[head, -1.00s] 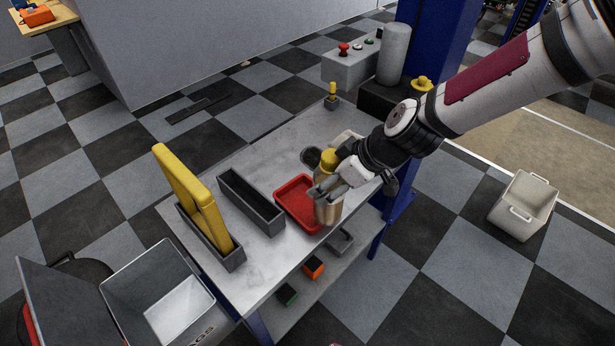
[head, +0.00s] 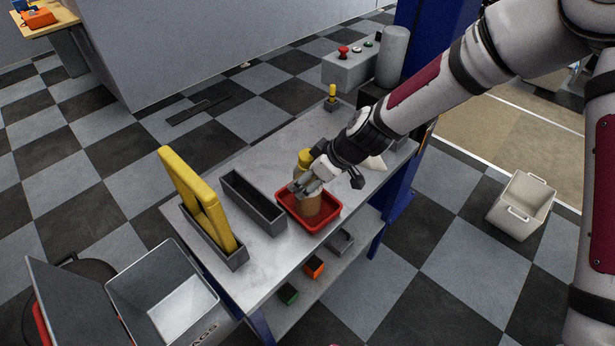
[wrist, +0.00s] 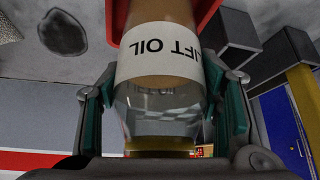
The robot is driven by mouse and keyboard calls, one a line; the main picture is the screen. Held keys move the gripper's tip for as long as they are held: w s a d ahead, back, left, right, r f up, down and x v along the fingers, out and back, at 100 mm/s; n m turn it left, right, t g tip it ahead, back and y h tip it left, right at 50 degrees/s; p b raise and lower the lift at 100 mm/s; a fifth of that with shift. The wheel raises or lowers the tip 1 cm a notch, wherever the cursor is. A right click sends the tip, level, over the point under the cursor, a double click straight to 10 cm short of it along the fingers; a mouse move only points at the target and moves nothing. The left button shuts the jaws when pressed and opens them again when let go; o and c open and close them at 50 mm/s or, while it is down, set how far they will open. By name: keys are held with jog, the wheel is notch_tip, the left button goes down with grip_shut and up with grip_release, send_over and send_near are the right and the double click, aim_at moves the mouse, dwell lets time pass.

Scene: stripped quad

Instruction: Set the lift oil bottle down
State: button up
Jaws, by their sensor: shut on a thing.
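The lift oil bottle (head: 307,203) is amber with a yellow cap and stands about upright over the red tray (head: 333,218) in the head view. My gripper (head: 305,189) is shut on the bottle's upper part from the right side. In the wrist view the bottle (wrist: 160,75) fills the middle, its white "LIFT OIL" label upside down, with a finger on each side. The bottle's lower end lies within the tray's outline; whether it touches the tray floor I cannot tell.
The tray is on a grey worktable (head: 262,262). Left of it are an empty dark narrow bin (head: 252,203) and a grey holder with yellow pads (head: 200,200). A small yellow-topped item (head: 332,98) stands at the far corner. The table's front left is clear.

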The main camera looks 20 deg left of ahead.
jog(key=o, duration=1.7)
jog(key=shift+f, duration=0.15)
jog(key=b+v, duration=0.1)
jog(key=v, duration=1.1)
jog(key=shift+d, duration=0.1)
